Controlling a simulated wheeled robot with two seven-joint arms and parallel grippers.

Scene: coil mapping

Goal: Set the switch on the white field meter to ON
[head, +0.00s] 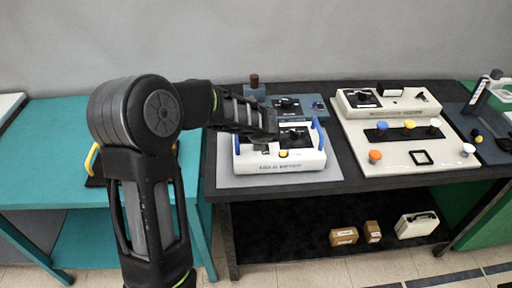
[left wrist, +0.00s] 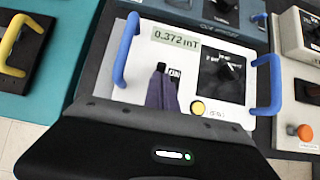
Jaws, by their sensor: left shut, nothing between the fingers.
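The white field meter (head: 306,161) with blue handles sits on a grey mat on the dark table in the head view. In the left wrist view the meter (left wrist: 148,30) shows a display reading 0.372 mT, a black knob (left wrist: 225,70) and a yellow button (left wrist: 198,107). My left gripper (head: 272,140) reaches over the meter from the left. In the left wrist view its shut, empty fingertips (left wrist: 161,68) are over the panel, beside a small dark labelled part (left wrist: 174,73) that may be the switch. The fingers partly hide it, so its setting cannot be read. My right gripper is out of view.
A blue-grey unit (head: 308,102) stands behind the meter. A cream board (head: 390,159) with coloured knobs and a black frame lies to the right. A teal table (head: 50,150) with a yellow-handled item stands left. Boxes (head: 344,236) sit on the lower shelf.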

